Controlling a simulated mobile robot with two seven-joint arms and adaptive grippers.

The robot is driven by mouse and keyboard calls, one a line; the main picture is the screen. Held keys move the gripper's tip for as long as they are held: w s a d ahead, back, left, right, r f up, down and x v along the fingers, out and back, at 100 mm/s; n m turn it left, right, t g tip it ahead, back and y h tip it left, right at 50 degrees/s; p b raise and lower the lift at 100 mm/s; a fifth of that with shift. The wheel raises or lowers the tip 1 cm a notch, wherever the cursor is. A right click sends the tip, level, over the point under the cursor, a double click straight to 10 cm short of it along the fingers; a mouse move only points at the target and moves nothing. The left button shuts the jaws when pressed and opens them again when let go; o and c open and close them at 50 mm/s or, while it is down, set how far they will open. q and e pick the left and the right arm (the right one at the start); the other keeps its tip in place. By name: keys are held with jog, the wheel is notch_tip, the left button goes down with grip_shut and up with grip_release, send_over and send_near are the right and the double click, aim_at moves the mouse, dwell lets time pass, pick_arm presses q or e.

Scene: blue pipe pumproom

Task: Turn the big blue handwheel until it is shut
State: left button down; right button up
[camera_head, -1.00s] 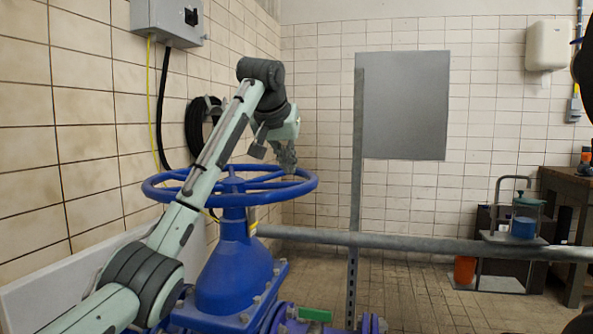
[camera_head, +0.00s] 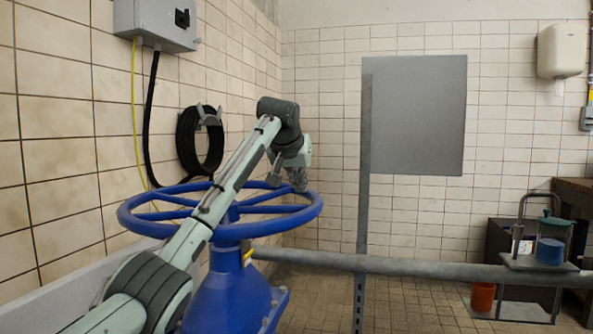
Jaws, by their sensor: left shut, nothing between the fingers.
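The big blue handwheel (camera_head: 285,222) lies nearly level on top of a blue valve body (camera_head: 228,290) at left centre. My left arm reaches across the wheel from the lower left and hides part of its rim, spokes and the valve's left side. My left gripper (camera_head: 299,180) is shut and empty, fingers pointing down at the wheel's far right rim. I cannot tell whether the fingertips touch the rim. My right gripper is out of view.
A grey horizontal pipe (camera_head: 420,268) runs to the right from behind the valve. A post carries a grey panel (camera_head: 415,115). A black hose coil (camera_head: 200,140) and a grey switch box (camera_head: 155,22) hang on the left wall. A blue-filled jar (camera_head: 550,250) stands at right.

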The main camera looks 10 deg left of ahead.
pick_arm(q)
jog(key=shift+s+f, duration=1.2)
jog(key=shift+f, duration=0.3)
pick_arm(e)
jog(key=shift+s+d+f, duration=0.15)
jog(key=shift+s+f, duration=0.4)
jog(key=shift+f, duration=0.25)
pick_arm(q)
jog(key=shift+a, duration=0.15)
